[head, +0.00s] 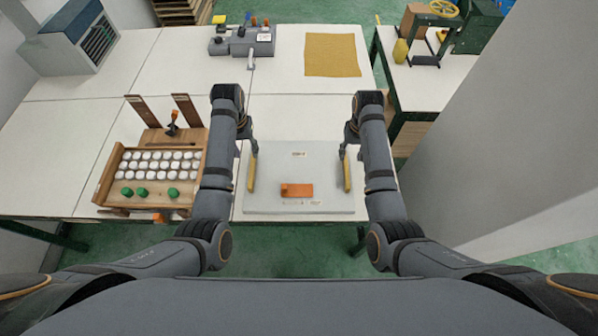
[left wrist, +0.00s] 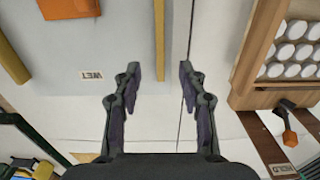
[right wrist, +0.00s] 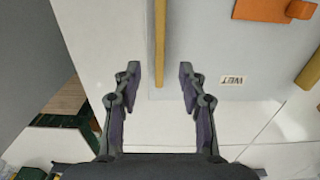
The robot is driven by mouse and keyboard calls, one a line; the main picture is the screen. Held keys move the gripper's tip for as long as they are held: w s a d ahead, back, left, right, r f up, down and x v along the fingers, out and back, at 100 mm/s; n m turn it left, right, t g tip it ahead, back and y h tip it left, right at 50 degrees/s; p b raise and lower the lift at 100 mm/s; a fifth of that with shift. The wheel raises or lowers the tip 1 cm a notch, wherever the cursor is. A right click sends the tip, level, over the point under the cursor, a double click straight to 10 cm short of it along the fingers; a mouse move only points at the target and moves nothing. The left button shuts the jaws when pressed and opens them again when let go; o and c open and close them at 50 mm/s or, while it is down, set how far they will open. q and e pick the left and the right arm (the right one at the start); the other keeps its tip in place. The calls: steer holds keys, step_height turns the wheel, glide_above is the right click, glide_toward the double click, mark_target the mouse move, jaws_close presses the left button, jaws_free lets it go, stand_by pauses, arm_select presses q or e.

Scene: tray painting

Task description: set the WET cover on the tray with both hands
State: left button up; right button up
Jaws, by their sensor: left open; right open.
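The WET cover (head: 270,200) is a pale grey flat panel lying on the table in front of me. It has a yellow bar handle along its left side (head: 252,172) and right side (head: 347,172), an orange block (head: 297,190) on top and a WET label (left wrist: 91,75). My left gripper (head: 249,150) is open, its fingers on either side of the left handle. My right gripper (head: 348,152) is open, its fingers on either side of the right handle. The wooden tray (head: 103,182) stands to the left, with rows of white round pieces and 3 green pieces.
A yellow cloth (head: 332,55) and a grey holder (head: 240,42) lie at the back. The table between them and the cover is mostly clear. A grey wall (head: 500,130) stands at right.

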mark_target(251, 168)
arm_select(q)
step_height(251, 168, down, 10)
steer(key=shift+w+r, duration=0.1)
steer(key=shift+r, duration=0.15)
arm_select(e)
step_height(251, 168, down, 10)
steer(key=shift+w+r, duration=0.1)
steer(key=shift+r, duration=0.15)
arm_select(q)
steer(key=shift+w+f, duration=0.1)
steer(key=shift+f, duration=0.3)
arm_select(e)
steer(key=shift+w+f, duration=0.1)
steer(key=shift+f, duration=0.3)
arm_select(q)
steer(key=shift+r, duration=0.1)
steer(key=shift+c, duration=0.4)
arm_select(e)
steer(key=shift+c, duration=0.4)
arm_select(q)
jaws_close()
arm_select(e)
jaws_close()
steer(key=shift+r, duration=0.1)
